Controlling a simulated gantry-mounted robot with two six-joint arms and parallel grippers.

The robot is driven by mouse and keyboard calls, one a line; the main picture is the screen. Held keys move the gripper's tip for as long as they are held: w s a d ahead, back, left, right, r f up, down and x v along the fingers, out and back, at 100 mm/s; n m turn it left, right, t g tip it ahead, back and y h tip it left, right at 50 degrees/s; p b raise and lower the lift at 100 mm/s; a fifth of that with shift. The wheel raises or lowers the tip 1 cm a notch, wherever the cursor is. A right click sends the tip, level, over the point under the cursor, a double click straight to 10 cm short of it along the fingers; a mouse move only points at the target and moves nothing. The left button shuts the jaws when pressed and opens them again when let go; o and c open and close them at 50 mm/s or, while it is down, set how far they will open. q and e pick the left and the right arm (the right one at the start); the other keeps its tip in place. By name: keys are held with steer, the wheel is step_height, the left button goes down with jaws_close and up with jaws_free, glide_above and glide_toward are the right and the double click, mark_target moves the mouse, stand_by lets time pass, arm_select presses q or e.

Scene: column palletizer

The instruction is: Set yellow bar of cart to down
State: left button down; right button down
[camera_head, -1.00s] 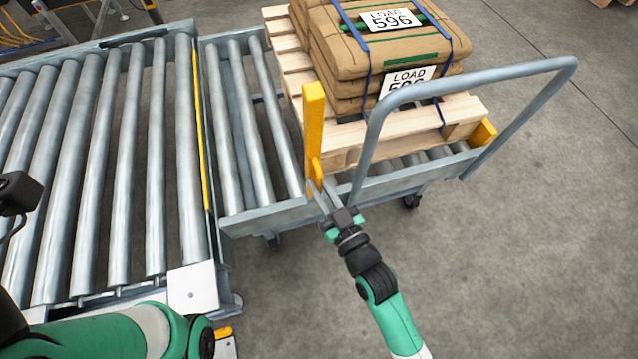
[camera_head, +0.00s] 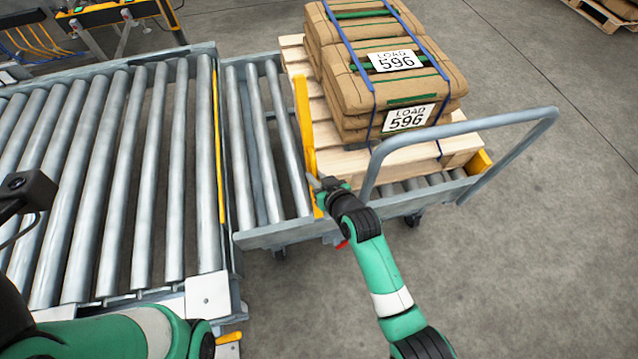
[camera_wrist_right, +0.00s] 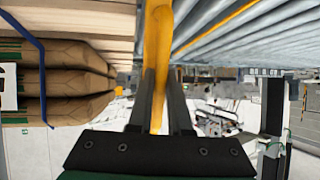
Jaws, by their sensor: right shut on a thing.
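The cart (camera_head: 285,236) is a grey roller cart with a looped handle. Its yellow bar (camera_head: 302,110) stands upright at the cart's near side, beside the pallet. My right gripper (camera_head: 318,184) is shut on the bar's lower part. In the right wrist view, the yellow bar (camera_wrist_right: 158,40) passes between the two dark fingers of the right gripper (camera_wrist_right: 160,95). The arm partly hides the bar's foot. My left arm shows at lower left, but its gripper fingers do not show.
A wooden pallet (camera_head: 350,165) with strapped brown sacks (camera_head: 385,65) marked LOAD 596 sits on the cart. The cart handle (camera_head: 470,125) loops up right of the gripper. A roller conveyor (camera_head: 120,180) stands at left. The floor (camera_head: 540,230) at right is clear.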

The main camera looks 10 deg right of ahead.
steer(key=shift+w+f+g, duration=0.2)
steer(key=shift+w+g, duration=0.3)
steer(key=shift+w, duration=0.2)
steer(key=c, duration=1.1)
jaws_free()
steer(key=shift+s+r+p, duration=0.3)
steer(key=shift+r+p, duration=0.1)
steer(key=shift+r, duration=0.05)
steer(key=p+v, duration=0.7)
steer(key=v, duration=0.3)
steer(key=shift+s, duration=0.35)
